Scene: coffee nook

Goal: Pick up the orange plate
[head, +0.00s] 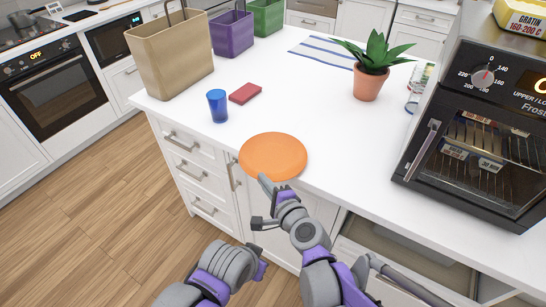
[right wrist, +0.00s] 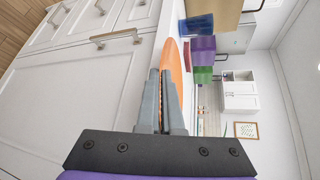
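The orange plate (head: 273,154) lies flat at the near edge of the white counter, with its near rim at the counter's edge. My right gripper (head: 265,182) is at that near rim. In the right wrist view, the fingers of the right gripper (right wrist: 163,95) are close together with a thin strip of orange between them, and the plate (right wrist: 173,58) extends beyond them. The right gripper looks shut on the plate's rim. Part of my left arm shows low in the head view; its fingers cannot be made out.
A blue cup (head: 217,106) and a red block-like item (head: 245,93) stand behind the plate to the left. Beige (head: 172,58), purple (head: 231,34) and green (head: 268,17) bins line the left. A potted plant (head: 368,82) and black oven (head: 476,130) are at right. The counter's middle is clear.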

